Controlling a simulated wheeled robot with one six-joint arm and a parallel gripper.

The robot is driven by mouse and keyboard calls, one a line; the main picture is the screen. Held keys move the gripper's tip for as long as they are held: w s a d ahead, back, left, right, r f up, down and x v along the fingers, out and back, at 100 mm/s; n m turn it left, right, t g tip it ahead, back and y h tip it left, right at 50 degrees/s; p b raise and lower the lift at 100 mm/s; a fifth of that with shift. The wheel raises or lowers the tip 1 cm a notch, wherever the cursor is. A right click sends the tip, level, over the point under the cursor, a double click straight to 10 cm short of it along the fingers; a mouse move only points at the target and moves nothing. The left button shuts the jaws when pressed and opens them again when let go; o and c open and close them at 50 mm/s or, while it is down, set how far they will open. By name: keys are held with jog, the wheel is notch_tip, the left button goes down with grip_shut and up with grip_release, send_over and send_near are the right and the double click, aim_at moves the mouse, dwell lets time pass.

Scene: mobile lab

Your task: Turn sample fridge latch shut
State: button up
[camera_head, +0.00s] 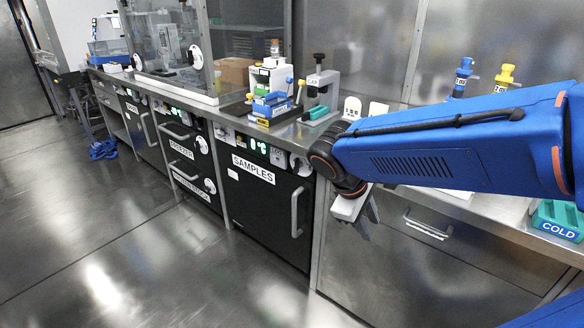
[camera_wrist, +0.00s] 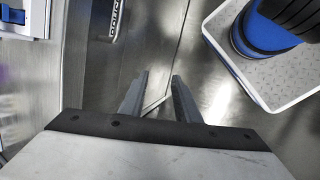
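The sample fridge (camera_head: 262,205) is a black door under the bench, marked SAMPLES, in the head view. Its door looks closed, with a vertical handle (camera_head: 297,212) on the right side. A round white and dark latch (camera_head: 301,164) sits at its upper right corner; its turn angle is too small to read. My gripper (camera_head: 370,213) hangs to the right of the fridge, in front of the steel cabinet, apart from the latch. In the wrist view, my gripper (camera_wrist: 160,76) has its two fingers apart with nothing between them. The latch cannot be made out in the wrist view.
The steel bench (camera_head: 285,132) runs above the fridge, with blue racks (camera_head: 270,105) and a small press (camera_head: 320,88) on it. A steel drawer handle (camera_head: 428,225) is right of my gripper. The floor (camera_head: 110,235) in front is clear.

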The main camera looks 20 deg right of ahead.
jog(key=w+a+n+h, duration=0.2)
jog(key=w+n+h, duration=0.15)
jog(key=w, duration=0.35)
jog(key=n+t+h, duration=0.6)
jog(key=n+t, duration=0.4)
jog(key=n, duration=0.4)
send_near(294, 164)
jog(key=x, duration=0.9)
jog(key=shift+c, duration=0.6)
grip_shut()
